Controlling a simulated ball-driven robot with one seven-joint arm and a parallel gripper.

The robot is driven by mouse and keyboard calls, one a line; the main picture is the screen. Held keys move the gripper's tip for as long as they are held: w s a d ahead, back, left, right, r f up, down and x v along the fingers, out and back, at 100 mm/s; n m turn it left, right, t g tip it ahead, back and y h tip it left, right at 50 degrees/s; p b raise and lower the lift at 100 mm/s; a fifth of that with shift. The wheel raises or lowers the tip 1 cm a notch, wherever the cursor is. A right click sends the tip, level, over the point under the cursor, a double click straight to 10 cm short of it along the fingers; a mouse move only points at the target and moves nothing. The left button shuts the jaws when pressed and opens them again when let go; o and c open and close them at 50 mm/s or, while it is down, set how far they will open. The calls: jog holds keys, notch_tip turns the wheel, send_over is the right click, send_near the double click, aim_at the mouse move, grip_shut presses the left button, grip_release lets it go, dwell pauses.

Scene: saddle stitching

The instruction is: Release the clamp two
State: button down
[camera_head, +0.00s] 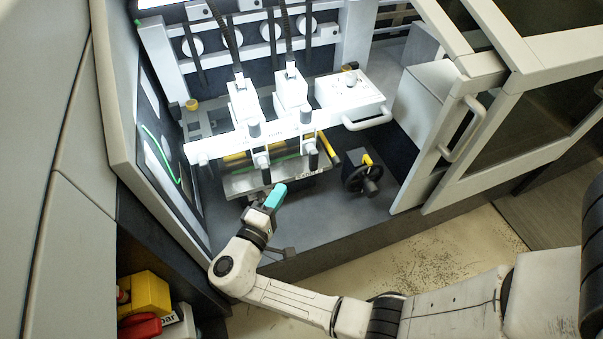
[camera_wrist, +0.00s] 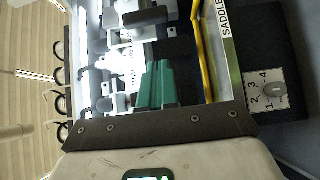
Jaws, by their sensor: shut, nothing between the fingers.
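My gripper (camera_head: 276,195), with teal fingers, is at the front edge of the stitching machine, just below its front plate. In the wrist view its fingers (camera_wrist: 156,84) are together and hold nothing. Dark handles on white mounts stand along the machine's white crossbar, one at the left (camera_head: 265,162) and one at the right (camera_head: 313,158); they look like the clamps. I cannot tell which is clamp two. In the wrist view a black handle (camera_wrist: 146,16) on a white mount lies beyond the fingertips, apart from them.
A black handwheel (camera_head: 362,180) stands right of the clamps. A white box with a handle (camera_head: 350,97) is behind it. A glazed door (camera_head: 475,130) stands open at the right. A dial numbered one upward (camera_wrist: 270,90) is right of my fingers.

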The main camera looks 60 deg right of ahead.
aim_at(316, 170)
jog(key=s+d+p, duration=0.1)
jog(key=d, duration=0.7)
jog(key=shift+s+p, duration=0.15)
jog(key=shift+p, duration=0.15)
jog(key=shift+s+d+f+n+h+b, duration=0.15)
jog(key=shift+d+f+n+h+b, duration=0.2)
jog(key=shift+b, duration=0.6)
jog(key=n+h+b, duration=0.1)
jog(key=b, duration=0.1)
jog(key=d+f+n+t+h+b, duration=0.1)
jog(key=b, duration=0.1)
jog(key=shift+s+f, duration=0.15)
jog(key=shift+s, duration=0.2)
jog(key=n+t+h+b, duration=0.1)
jog(key=n+b, duration=0.1)
jog(key=s+d+n+t+b, duration=0.1)
jog(key=n+b, duration=0.1)
jog(key=shift+d+f+h, duration=0.15)
jog(key=shift+h, duration=0.2)
jog(key=shift+s+d+r+b, duration=0.2)
jog(key=shift+s+d+b, duration=0.1)
jog(key=shift+d+b, duration=0.25)
jog(key=shift+s+d+r+b, duration=0.15)
jog(key=shift+s+d+b, duration=0.15)
jog(key=shift+b, duration=0.4)
jog(key=shift+w, duration=0.1)
